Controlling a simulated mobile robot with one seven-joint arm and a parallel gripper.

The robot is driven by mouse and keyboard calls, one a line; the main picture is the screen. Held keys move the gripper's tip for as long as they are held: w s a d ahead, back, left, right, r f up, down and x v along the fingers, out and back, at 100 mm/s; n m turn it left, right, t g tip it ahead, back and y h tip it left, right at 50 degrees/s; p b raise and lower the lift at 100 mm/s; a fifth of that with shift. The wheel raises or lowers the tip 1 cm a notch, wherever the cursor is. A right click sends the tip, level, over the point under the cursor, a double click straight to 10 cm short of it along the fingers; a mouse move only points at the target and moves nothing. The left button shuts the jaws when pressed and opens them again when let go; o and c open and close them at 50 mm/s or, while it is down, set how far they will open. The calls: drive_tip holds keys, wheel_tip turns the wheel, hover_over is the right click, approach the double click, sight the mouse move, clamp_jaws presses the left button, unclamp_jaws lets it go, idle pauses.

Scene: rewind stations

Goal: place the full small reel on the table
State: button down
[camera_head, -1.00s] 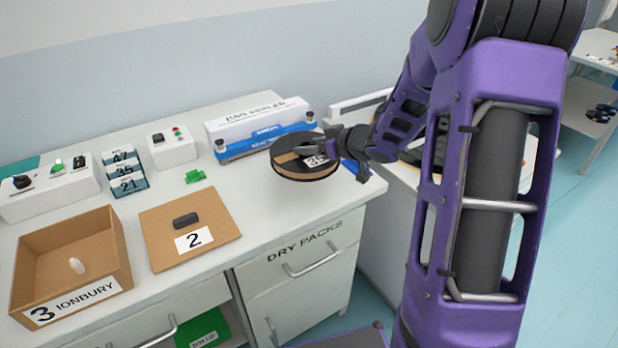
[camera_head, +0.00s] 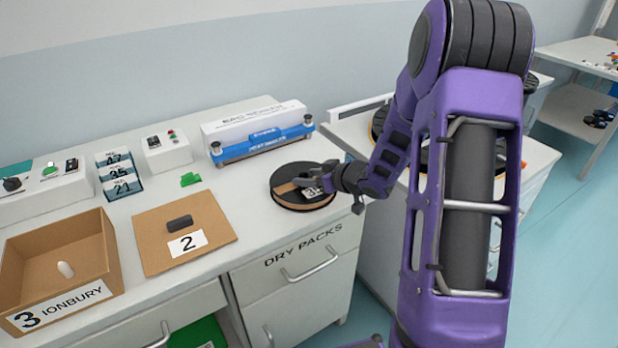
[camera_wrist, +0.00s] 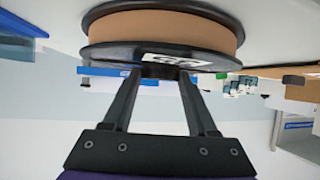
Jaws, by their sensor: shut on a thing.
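The small reel (camera_head: 290,187) has black flanges, a brown winding and a white number label. In the head view it lies flat at the right part of the white table (camera_head: 240,225), in front of the bag sealer; whether it touches the top I cannot tell for sure. My gripper (camera_head: 318,182) is at the reel's right side, shut on it near the label. In the wrist view the reel (camera_wrist: 165,32) fills the top, and my gripper's fingers (camera_wrist: 160,80) reach its near flange. The fingertips are partly hidden there.
A bag sealer (camera_head: 262,142) stands behind the reel. To the left are a green piece (camera_head: 190,179), a brown mat (camera_head: 205,220) marked 2 with a dark block, and an open box (camera_head: 75,245) marked 3. A second bench with larger reels stands at the right.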

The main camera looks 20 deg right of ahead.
drive_tip(key=shift+f, duration=0.15)
drive_tip(key=shift+c, duration=1)
unclamp_jaws()
drive_tip(key=shift+r, duration=0.2)
drive_tip(key=shift+s+d+r, duration=0.15)
drive_tip(key=shift+s+r, duration=0.05)
drive_tip(key=p+v, duration=0.2)
drive_tip(key=v, duration=0.9)
drive_tip(key=shift+s+p, duration=0.2)
drive_tip(key=shift+p, duration=0.2)
drive_tip(key=shift+w+d, duration=0.1)
